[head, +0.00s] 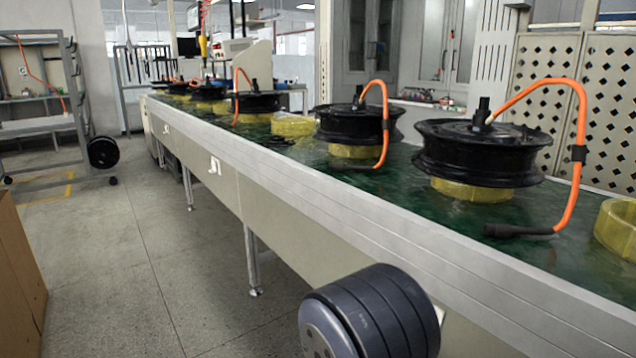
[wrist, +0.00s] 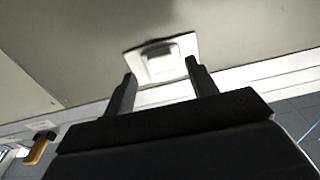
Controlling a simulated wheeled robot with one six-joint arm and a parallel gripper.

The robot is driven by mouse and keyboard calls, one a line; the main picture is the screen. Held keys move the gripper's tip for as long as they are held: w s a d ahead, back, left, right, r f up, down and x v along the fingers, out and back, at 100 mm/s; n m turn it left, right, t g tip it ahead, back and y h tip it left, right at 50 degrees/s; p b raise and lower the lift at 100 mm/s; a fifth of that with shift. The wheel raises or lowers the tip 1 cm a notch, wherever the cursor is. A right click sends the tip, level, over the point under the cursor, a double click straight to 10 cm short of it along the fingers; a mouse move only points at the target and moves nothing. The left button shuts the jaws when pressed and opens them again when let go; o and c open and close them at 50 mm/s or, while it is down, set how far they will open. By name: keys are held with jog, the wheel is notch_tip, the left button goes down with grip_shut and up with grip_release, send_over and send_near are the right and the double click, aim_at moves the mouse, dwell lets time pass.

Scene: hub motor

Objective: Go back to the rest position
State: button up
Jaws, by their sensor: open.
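My gripper (wrist: 162,80) shows in the wrist view with its two dark fingers apart and nothing between them. Beyond the fingertips a small white plate (wrist: 184,46) sits on a pale panel; I cannot tell how far off it is. In the head view a dark grey rounded link of my arm shows at the bottom, in front of the conveyor's side, and the gripper itself is out of sight. Black hub motors with orange cables stand on the green conveyor (head: 285,160); the nearest motor (head: 475,155) rests on a yellow ring (head: 470,190).
The conveyor's metal edge (head: 330,205) runs from lower right to far left. An empty yellow ring (head: 620,225) lies at the right. A brown box (head: 18,260) stands at the left edge, and a metal rack (head: 45,125) behind it. The grey floor (head: 120,250) between is clear.

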jog(key=r+p+v, duration=0.1)
jog(key=v, duration=0.5)
jog(key=f+b+x, duration=0.1)
jog(key=b+x, duration=0.1)
jog(key=x, duration=0.8)
notch_tip(320, 180, up, 7)
jog(key=s+a+g+y+p, duration=0.1)
jog(key=g+y+p, duration=0.5)
jog(key=y+p, duration=0.3)
jog(key=shift+s+a+f+p, duration=0.25)
jog(key=shift+a+p, duration=0.15)
jog(key=shift+p, duration=0.2)
jog(key=r+g+y+p, duration=0.1)
jog(key=g+p, duration=0.1)
jog(key=p, duration=0.6)
jog(key=shift+w+r+y, duration=0.1)
jog(key=shift+r+y, duration=0.15)
jog(key=shift+y, duration=0.15)
jog(key=shift+d+y+p, duration=0.1)
jog(key=shift+y+p, duration=0.2)
jog(key=shift+p, duration=0.8)
jog(key=shift+w, duration=0.1)
